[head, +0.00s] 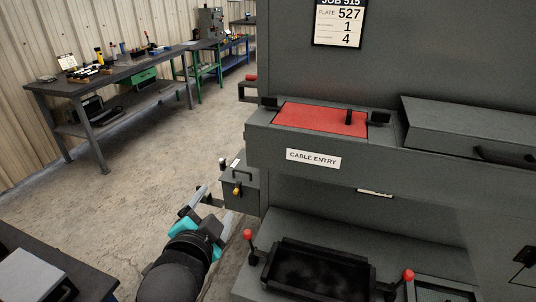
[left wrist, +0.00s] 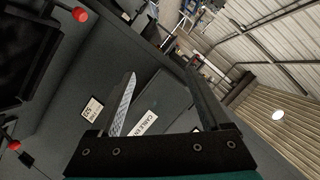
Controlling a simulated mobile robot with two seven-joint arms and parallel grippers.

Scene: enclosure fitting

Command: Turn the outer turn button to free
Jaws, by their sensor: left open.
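A red cover plate (head: 320,118) with a black upright handle lies on the ledge above the CABLE ENTRY label (head: 313,158). A small black turn button sits at its left end (head: 270,102) and another at its right end (head: 380,118). I cannot tell from the picture which way each is turned. My left gripper (head: 208,207) is open and empty, low to the left of the enclosure and well apart from the buttons. In the left wrist view its fingers (left wrist: 162,72) spread before the CABLE ENTRY label (left wrist: 142,122). My right gripper is not in view.
A small grey box (head: 240,190) with a yellow part juts from the enclosure beside my left gripper. A black tray (head: 318,268) between red-knobbed levers sits below the ledge. A grey sloped cover (head: 465,130) is right of the plate. Open floor (head: 150,165) lies left.

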